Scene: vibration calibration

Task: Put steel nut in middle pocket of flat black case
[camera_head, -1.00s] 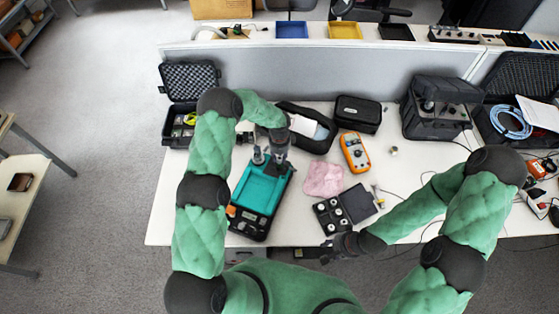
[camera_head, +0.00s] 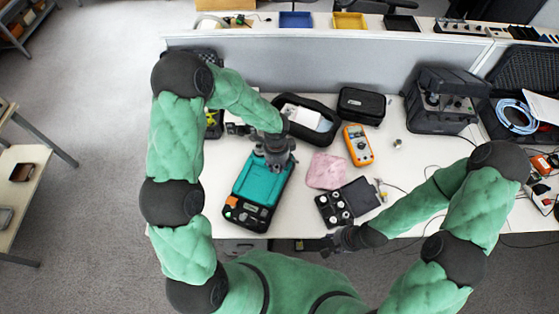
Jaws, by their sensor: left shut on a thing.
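My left gripper (camera_head: 274,160) points down over the upper end of a black case with a teal inside (camera_head: 262,184). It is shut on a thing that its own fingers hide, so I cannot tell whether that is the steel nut. A small flat black case (camera_head: 357,198) lies open at the front of the table, right of the teal one, with several pale round pieces in its left half. Its middle pocket is too small to make out. My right gripper (camera_head: 305,245) hangs at the table's front edge, and its fingers are too small to judge.
A pink cloth (camera_head: 325,171), an orange multimeter (camera_head: 357,145) and a small metallic piece (camera_head: 397,144) lie on the white table. Black cases (camera_head: 361,105) stand behind them. A grey partition (camera_head: 330,68) closes the back. Cables run at the right.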

